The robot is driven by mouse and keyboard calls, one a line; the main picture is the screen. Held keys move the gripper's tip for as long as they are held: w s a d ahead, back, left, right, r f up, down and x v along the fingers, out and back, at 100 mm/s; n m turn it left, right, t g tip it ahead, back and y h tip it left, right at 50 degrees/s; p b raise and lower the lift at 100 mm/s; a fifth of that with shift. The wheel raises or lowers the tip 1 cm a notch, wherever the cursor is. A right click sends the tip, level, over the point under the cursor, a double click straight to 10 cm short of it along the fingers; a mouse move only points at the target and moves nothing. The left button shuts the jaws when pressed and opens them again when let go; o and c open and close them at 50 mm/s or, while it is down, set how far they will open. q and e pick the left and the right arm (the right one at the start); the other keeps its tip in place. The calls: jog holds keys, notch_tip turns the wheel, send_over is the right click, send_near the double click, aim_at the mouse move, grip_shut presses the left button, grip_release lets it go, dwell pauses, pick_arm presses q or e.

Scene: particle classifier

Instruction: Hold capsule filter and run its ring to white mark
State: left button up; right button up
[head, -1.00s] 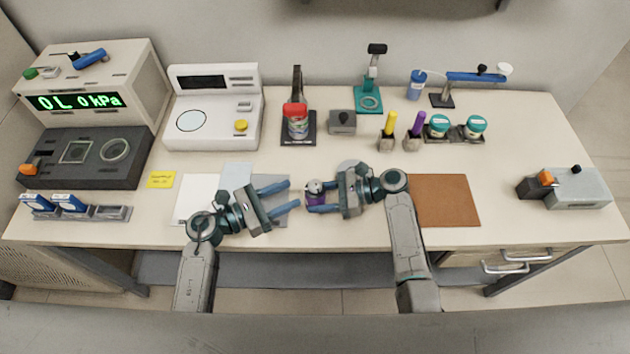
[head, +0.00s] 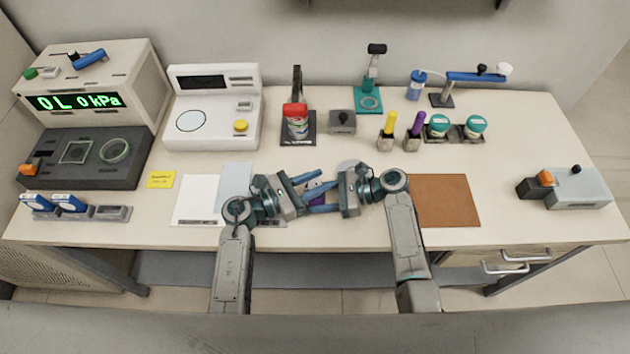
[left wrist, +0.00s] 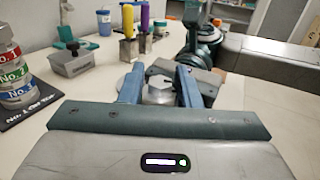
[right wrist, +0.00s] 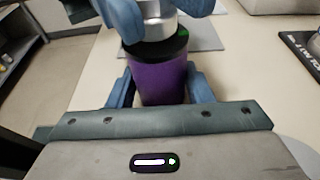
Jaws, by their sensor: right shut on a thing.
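The capsule filter (right wrist: 160,82) has a purple body, a dark collar with a small green mark (right wrist: 184,33), and a silver top (right wrist: 155,22). My right gripper (head: 312,203) is shut on the purple body and holds it above the table's front part. My left gripper (head: 328,179) is open, its blue fingers on either side of the silver top, which shows between them in the left wrist view (left wrist: 158,92). I cannot tell whether the fingers touch it. The fingers mostly hide the filter in the head view. I cannot make out a white mark.
A white sheet (head: 195,202) lies left of the grippers and a brown mat (head: 447,201) lies right. Behind stand a red-topped can stack (head: 295,122), a grey box (head: 342,123), and yellow and purple-handled tools (head: 388,130). The table's front edge is close below.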

aim_at(315, 182)
pick_arm(q)
jog(key=shift+m+g+h, duration=0.3)
jog(key=shift+m+g, duration=0.1)
jog(key=shift+g, duration=0.2)
jog(key=m+g, duration=0.2)
jog(key=g, duration=0.1)
jog(key=m+g+h, duration=0.1)
jog(key=g, duration=0.1)
jog(key=shift+w+m+g, duration=0.1)
jog(key=shift+m+g, duration=0.3)
jog(key=m+g, duration=0.3)
jog(key=g, duration=0.1)
jog(key=m+g+y, duration=0.1)
jog(key=m+g, duration=0.2)
jog(key=g, duration=0.2)
jog(key=shift+g+y, duration=0.3)
jog(key=shift+y, duration=0.1)
jog(key=shift+r, duration=0.1)
jog(key=o, duration=0.7)
jog(key=shift+o, duration=0.2)
notch_tip(315, 182, up, 10)
